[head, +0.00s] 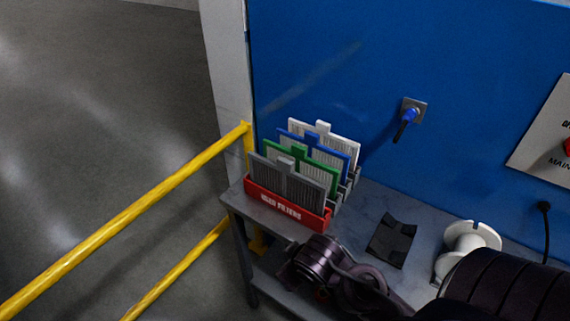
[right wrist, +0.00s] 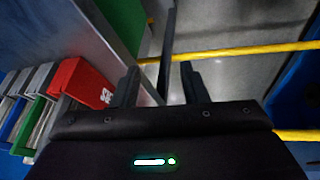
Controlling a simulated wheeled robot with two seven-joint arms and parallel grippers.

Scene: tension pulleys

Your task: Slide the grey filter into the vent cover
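The grey filter (head: 285,182) stands upright at the front of a red holder (head: 262,204) with white lettering on the bench, with its tab pointing up. Green (head: 315,165), blue (head: 325,150) and white (head: 338,142) filters stand behind it. The red holder also shows in the right wrist view (right wrist: 78,82), left of my right gripper (right wrist: 161,84). That gripper's two dark fingers are apart with nothing held between them. In the head view my right arm reaches in from the lower right, its fingers not clearly visible. My left gripper and the vent cover are not in view.
The grey bench (head: 365,205) carries a dark folded pad (head: 392,240) and a white spool (head: 467,243). Yellow railings (head: 130,220) stand left over open floor.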

